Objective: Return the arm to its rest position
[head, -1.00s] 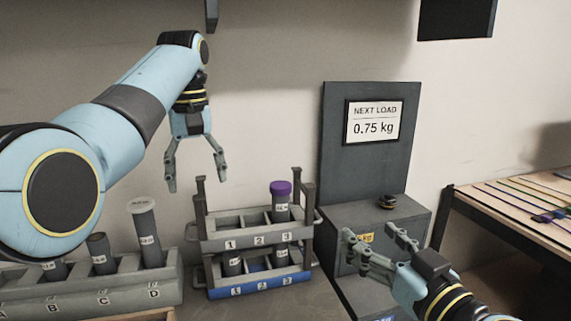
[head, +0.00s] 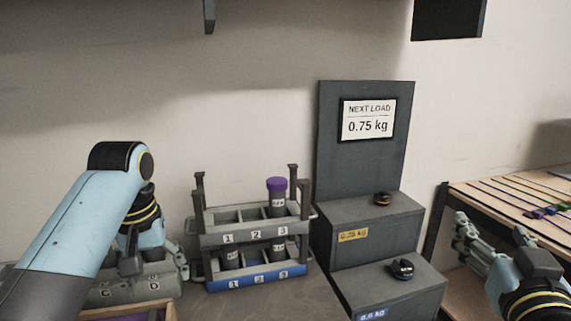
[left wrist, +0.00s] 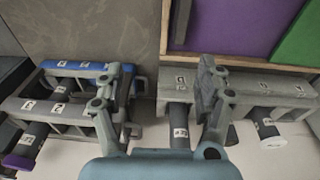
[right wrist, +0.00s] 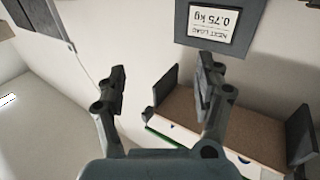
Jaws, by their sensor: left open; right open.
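My right gripper (head: 490,232) is at the right of the head view, in front of the wooden table. In the right wrist view its fingers (right wrist: 160,85) are apart with nothing between them.
A two-level numbered rack (head: 255,236) holds a purple-capped tube (head: 277,198) and others. Grey weight boxes (head: 375,232) stand under a sign (head: 367,118) reading 0.75 kg. A wooden table (head: 520,195) with coloured strips is at the right.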

